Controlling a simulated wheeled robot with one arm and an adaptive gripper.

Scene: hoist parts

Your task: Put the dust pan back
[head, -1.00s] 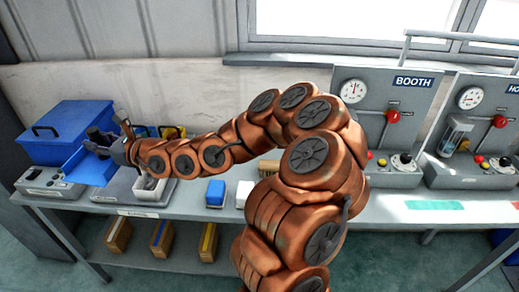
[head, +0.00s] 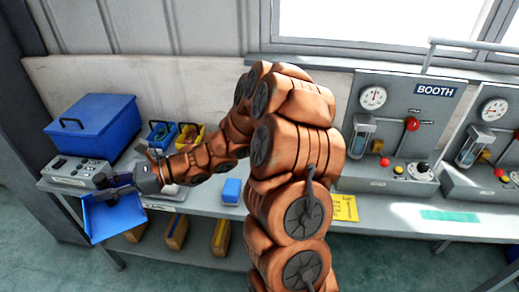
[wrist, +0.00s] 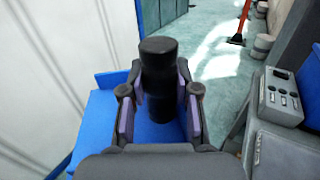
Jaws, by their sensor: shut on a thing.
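The blue dust pan (head: 112,218) is in my gripper (head: 124,190), at the left end of the bench in the head view. The pan hangs out over the bench's front edge, above the floor. In the wrist view my gripper (wrist: 158,105) is shut on the dust pan's upright black handle (wrist: 158,72). Blue parts of the pan (wrist: 100,118) show beside and behind the fingers. My arm hides part of the bench in the head view.
A grey control box (head: 75,171) sits right behind the pan, with a blue toolbox (head: 95,128) behind it. Small blue and yellow bins (head: 190,132) stand nearby. Wooden-sided boxes (head: 175,232) are on the lower shelf. Open floor (head: 40,265) lies in front.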

